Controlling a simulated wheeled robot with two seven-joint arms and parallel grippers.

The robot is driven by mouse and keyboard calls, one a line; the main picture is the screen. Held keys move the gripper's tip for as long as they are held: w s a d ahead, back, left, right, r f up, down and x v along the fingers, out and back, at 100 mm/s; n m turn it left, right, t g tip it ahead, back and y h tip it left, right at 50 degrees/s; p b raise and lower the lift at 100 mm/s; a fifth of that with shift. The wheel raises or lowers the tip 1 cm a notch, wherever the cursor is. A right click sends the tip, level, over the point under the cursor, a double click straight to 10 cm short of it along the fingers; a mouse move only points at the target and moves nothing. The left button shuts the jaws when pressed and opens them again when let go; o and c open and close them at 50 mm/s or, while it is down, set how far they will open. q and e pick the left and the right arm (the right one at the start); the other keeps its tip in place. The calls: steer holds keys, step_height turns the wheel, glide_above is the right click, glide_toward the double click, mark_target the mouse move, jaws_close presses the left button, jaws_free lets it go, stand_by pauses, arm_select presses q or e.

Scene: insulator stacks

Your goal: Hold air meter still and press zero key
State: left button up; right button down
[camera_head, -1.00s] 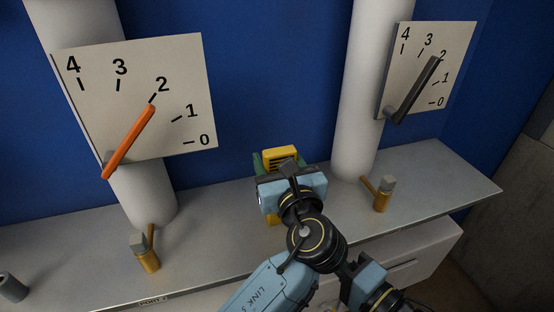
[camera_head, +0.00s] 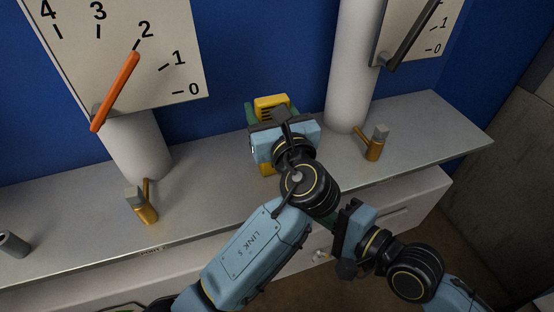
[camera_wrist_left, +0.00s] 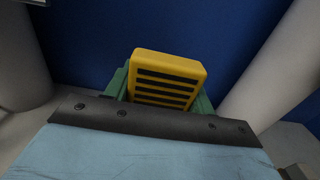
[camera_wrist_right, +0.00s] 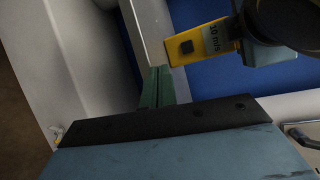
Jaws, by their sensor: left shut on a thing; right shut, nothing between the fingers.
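The yellow air meter (camera_head: 271,101) stands upright above the grey counter, partly hidden behind my left gripper (camera_head: 272,113). The left gripper's green fingers are shut on it from both sides; the left wrist view shows the meter's slotted top (camera_wrist_left: 166,78) between them. In the right wrist view the meter's front shows a dark square key (camera_wrist_right: 186,46) and a pale display reading "10 m/s" (camera_wrist_right: 215,38). My right gripper (camera_wrist_right: 157,86) is shut and empty, apart from the meter. In the head view it is low in front of the counter, its fingers mostly hidden by the left arm.
The grey counter (camera_head: 210,195) carries two white columns (camera_head: 140,150) (camera_head: 350,70) with dial boards, and brass valves (camera_head: 143,205) (camera_head: 375,143) stand beside them. A grey cylinder (camera_head: 12,243) lies at far left. A blue wall is behind. Drawers are below the counter.

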steer(key=shift+s+a+r+m+g+y, duration=0.55)
steer(key=shift+r+g+y, duration=0.1)
steer(key=shift+g+y, duration=0.35)
steer(key=shift+s+a+r+m+g+y, duration=0.55)
steer(key=shift+g+y, duration=0.25)
steer(key=shift+y, duration=0.3)
steer(key=shift+w+a, duration=0.45)
steer(key=shift+w, duration=0.95)
steer(key=shift+w+a, duration=0.4)
steer(key=shift+w, duration=1)
steer(key=shift+w+a, duration=0.45)
steer(key=shift+w, duration=0.95)
steer(key=shift+w, duration=0.15)
steer(key=shift+w+a, duration=0.15)
steer(key=shift+w, duration=0.1)
steer(key=shift+w, duration=0.1)
